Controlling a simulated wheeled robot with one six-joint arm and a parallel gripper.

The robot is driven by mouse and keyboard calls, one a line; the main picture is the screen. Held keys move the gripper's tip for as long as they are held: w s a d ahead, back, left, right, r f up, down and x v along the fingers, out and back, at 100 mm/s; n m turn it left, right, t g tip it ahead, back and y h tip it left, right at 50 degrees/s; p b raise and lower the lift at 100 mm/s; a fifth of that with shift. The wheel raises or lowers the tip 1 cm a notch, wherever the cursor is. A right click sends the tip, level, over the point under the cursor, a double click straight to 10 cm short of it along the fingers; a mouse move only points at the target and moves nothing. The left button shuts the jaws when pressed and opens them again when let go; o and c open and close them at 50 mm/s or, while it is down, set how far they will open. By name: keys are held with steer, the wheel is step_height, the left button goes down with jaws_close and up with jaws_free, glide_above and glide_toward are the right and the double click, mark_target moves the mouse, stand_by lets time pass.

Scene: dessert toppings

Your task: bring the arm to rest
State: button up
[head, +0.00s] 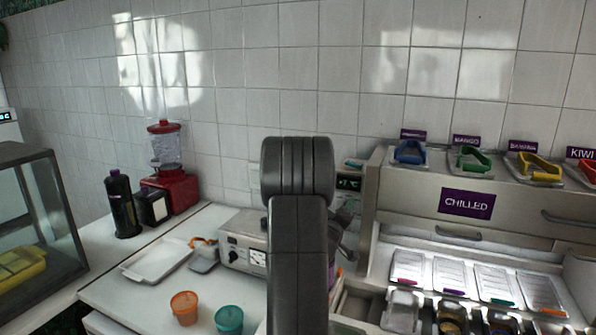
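My arm rises in the middle of the head view as dark grey links, with a rounded joint at the top. My gripper cannot be made out; the arm's own links may hide it. Dark parts show just right of the arm, but I cannot tell what they are.
An orange cup (185,308) and a teal cup (229,320) stand on the left counter (115,292). A white tray (157,262), a red blender (168,165) and a dark bottle (123,205) are behind. The chilled topping unit (400,205) fills the right. A glass case (45,220) is far left.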

steer(key=m+b, duration=0.2)
steer(key=m, duration=0.6)
steer(key=shift+r+m+g, duration=0.1)
steer(key=shift+m+g, duration=0.3)
